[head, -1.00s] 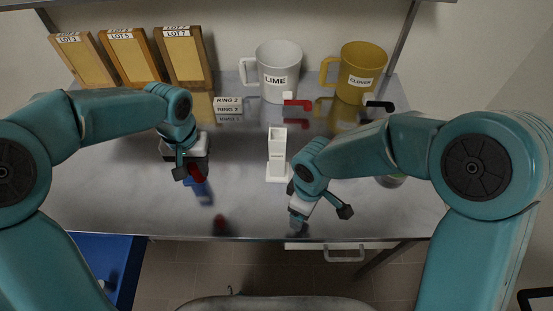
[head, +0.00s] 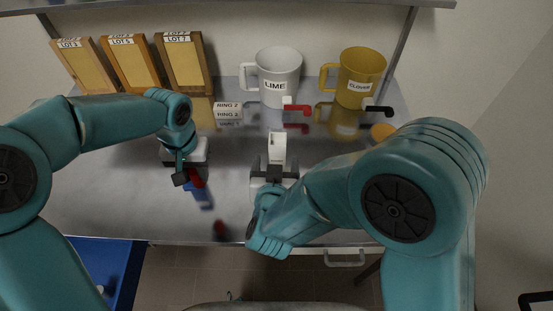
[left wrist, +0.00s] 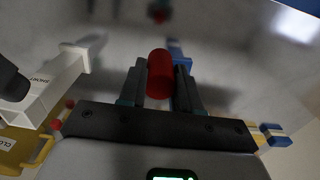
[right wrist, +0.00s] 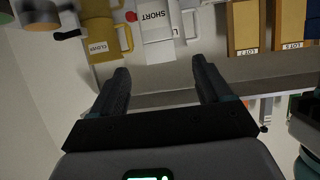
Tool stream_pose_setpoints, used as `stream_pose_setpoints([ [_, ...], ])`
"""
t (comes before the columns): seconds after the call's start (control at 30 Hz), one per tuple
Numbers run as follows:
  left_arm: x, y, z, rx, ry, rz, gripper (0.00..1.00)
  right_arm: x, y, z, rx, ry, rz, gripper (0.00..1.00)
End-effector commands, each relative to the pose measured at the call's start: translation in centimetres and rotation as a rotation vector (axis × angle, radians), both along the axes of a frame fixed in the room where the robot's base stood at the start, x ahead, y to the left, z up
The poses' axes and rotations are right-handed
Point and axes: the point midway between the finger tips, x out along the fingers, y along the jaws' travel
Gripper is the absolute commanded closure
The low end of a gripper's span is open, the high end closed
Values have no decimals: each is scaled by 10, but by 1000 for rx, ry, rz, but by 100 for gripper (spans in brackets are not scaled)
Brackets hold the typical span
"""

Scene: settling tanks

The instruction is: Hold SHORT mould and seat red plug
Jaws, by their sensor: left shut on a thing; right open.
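The white SHORT mould (head: 277,148) stands upright on the grey bench, with an opening near its top. It also shows in the right wrist view (right wrist: 157,28), beyond my fingers, and at the left of the left wrist view (left wrist: 45,92). My left gripper (head: 188,178) is shut on the red plug (left wrist: 160,75), holding it to the left of the mould. A blue piece (head: 196,187) shows just below the plug; whether they touch I cannot tell.
A white LIME mug (head: 278,80) and a yellow CLOVER mug (head: 358,80) stand behind. A red hook-shaped piece (head: 297,108) and a black one (head: 378,109) are before them. Framed LOT boards (head: 184,65) and RING labels (head: 228,108) stand back left.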

Motion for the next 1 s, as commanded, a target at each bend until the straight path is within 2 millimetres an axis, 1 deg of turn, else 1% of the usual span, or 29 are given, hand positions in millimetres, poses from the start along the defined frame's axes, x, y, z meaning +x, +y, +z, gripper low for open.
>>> stream_pose_setpoints([
  [0.07,0,0,0,0,0,0,97,6,-2,-2,-4,-3,-8,22],
  [0.17,0,0,0,0,0,0,97,20,-3,-9,-2,-2,-10,22],
  [0.4,0,0,0,0,0,0,97,67,-5,-28,0,-2,-9,22],
  [0.6,0,0,0,0,0,0,97,96,-5,-40,0,-2,-5,22],
  [0.7,0,0,0,0,0,0,97,104,-6,-43,1,-2,-6,22],
  [0.8,0,0,0,0,0,0,97,108,-5,-45,-1,-2,-4,22],
  [1.0,0,0,0,0,0,0,97,109,-5,-45,0,-2,-3,22],
])
